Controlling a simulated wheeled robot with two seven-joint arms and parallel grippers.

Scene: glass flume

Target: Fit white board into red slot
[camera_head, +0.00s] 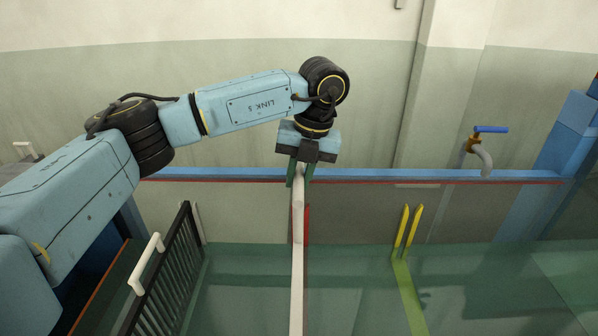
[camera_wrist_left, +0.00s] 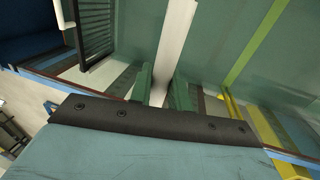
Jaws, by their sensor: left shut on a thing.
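The white board (camera_head: 297,270) shows nearly edge-on in the head view, as a pale strip running from my left gripper down toward the bottom of the picture. My left gripper (camera_head: 300,180) points down at the back wall of the flume, its green fingers shut on the board's far end. The red slot (camera_head: 306,226) shows as a thin red strip just right of the board, partly hidden behind it. I cannot tell whether the board is inside it. In the left wrist view the board (camera_wrist_left: 175,45) extends away from between the green fingers (camera_wrist_left: 162,88). My right gripper is not in view.
A yellow slot (camera_head: 408,228) with a yellow-green floor strip stands to the right. A black grate (camera_head: 170,280) with a white handle (camera_head: 146,262) stands to the left. A blue rail (camera_head: 420,174) tops the back wall. A blue-handled tap (camera_head: 484,145) is beyond it.

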